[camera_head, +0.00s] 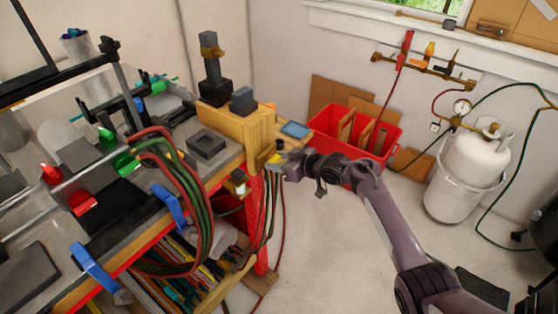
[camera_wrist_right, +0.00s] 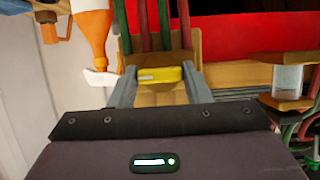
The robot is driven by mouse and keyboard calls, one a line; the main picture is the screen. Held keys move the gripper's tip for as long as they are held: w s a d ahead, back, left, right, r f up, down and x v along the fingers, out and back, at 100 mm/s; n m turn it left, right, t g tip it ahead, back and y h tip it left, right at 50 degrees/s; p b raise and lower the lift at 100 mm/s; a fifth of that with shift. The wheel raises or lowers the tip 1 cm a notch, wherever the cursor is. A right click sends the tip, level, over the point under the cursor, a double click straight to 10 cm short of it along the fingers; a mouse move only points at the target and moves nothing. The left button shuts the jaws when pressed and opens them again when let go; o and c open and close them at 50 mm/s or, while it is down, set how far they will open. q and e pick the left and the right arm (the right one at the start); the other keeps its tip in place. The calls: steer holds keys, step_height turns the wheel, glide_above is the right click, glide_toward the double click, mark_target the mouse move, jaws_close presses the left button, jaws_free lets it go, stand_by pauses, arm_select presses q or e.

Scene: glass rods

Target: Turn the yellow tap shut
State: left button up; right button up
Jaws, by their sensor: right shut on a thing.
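The yellow tap (camera_wrist_right: 160,74) shows in the right wrist view as a small yellow block between the two grey fingers of my right gripper (camera_wrist_right: 158,86). The fingers are shut on it from both sides. In the head view my right gripper (camera_head: 278,158) is at the right end of the bench, with a small yellow patch of the tap (camera_head: 274,159) at its fingertips. Red and green hoses run beyond the tap in the wrist view. The tap's body and much of its pipework are hidden. My left gripper is not in view.
The bench (camera_head: 222,165) at left carries tools, clamps and looped hoses (camera_head: 185,195). A red crate (camera_head: 322,120) stands behind my right arm. A white gas cylinder (camera_head: 470,165) stands at right below wall valves (camera_head: 428,62). The floor between is mostly clear.

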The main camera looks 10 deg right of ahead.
stand_by(0.3)
steer(key=o, duration=0.9)
steer(key=b+v, duration=0.1)
steer(key=v, duration=0.6)
steer(key=shift+s+d+r, duration=0.15)
steer(key=shift+s+d, duration=0.1)
